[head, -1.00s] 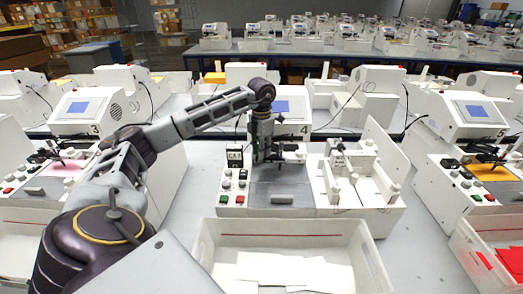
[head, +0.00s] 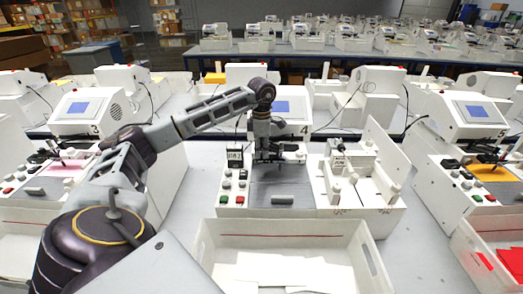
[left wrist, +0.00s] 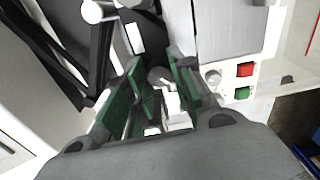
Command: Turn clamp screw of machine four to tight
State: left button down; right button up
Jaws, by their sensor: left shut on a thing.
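Machine four (head: 304,129), a white pen plotter with a blue screen and a "4" on its front, stands at the middle of the head view. My left gripper (head: 268,158) points down over its grey bed at the pen carriage. In the left wrist view the left gripper (left wrist: 163,88) has its green-padded fingers around a small grey round knob (left wrist: 160,75), which looks like the clamp screw. It is closed on that part. The fingers hide much of the screw, and its tightness cannot be read. My right gripper is not in view.
A white tray (head: 295,240) with paper stands in front of machine four. Red and green buttons (left wrist: 244,70) sit near the bed. Machine three (head: 88,110) and another plotter (head: 475,112) stand on either side. A white fixture (head: 360,175) is close on the right.

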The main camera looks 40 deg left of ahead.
pick_arm(q)
jog(key=shift+r, duration=0.1)
dwell(0.3)
jog(key=c, duration=1.2)
grip_release()
notch_tip(320, 180, up, 12)
dwell(0.6)
